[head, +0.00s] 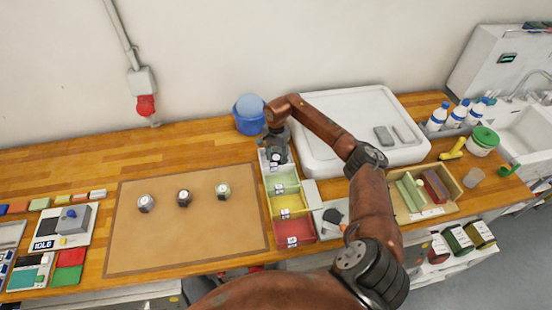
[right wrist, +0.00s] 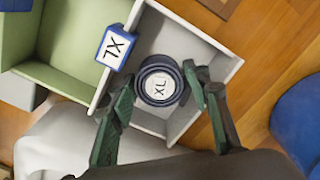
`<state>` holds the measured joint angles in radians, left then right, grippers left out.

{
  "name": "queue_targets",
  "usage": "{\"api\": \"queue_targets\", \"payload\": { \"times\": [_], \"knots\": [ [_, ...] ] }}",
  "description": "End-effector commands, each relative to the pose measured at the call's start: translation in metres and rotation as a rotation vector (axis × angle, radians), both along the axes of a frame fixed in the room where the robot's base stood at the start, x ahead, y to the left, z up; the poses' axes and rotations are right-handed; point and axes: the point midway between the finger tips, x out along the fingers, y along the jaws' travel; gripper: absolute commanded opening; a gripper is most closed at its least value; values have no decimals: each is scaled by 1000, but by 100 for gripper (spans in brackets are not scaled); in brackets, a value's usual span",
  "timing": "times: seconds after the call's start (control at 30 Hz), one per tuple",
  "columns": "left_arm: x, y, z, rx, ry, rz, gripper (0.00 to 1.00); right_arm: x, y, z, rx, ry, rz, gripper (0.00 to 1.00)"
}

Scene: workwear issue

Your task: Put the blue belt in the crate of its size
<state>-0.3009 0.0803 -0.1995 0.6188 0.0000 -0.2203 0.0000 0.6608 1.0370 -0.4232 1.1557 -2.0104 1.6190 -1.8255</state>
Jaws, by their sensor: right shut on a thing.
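The blue belt (right wrist: 159,86) is a dark navy roll with a round white XL label on top. My right gripper (right wrist: 163,91) is shut on it, one finger on each side. In the right wrist view the belt is over the grey compartment; I cannot tell whether it touches the floor. A blue-framed XL tag (right wrist: 115,46) sits on the wall between the grey crate (right wrist: 206,38) and the green crate (right wrist: 75,35). In the head view my right gripper (head: 276,150) is over the grey crate at the far end of the crate row. My left gripper is not in view.
Green, yellow (head: 287,202) and red (head: 295,230) crates continue the row toward me. Three other rolled belts (head: 184,198) stand on the brown mat (head: 200,240). A blue bucket (head: 249,121) is just behind the grey crate; a white basin (head: 350,105) is to the right.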

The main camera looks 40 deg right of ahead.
Motion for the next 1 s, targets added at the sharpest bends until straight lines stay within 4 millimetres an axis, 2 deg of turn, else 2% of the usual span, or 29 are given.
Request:
{"api": "queue_targets", "payload": {
  "times": [0.17, 0.2, 0.4, 0.77, 0.87, 1.0],
  "knots": [
    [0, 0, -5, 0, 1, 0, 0, 0, 0, -5, 0, 0, 0, 17],
    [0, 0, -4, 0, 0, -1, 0, 0, 0, -4, 1, 1, 0, 47],
    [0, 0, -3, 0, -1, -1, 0, 0, 0, -3, 1, 0, 0, 60],
    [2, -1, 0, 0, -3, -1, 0, 0, 0, 0, 1, 0, 0, 61],
    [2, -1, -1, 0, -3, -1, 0, 1, -1, 11, -1, -3, 0, 61],
    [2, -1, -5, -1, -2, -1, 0, 1, -1, 37, -3, -5, 1, 61]
  ]
}}
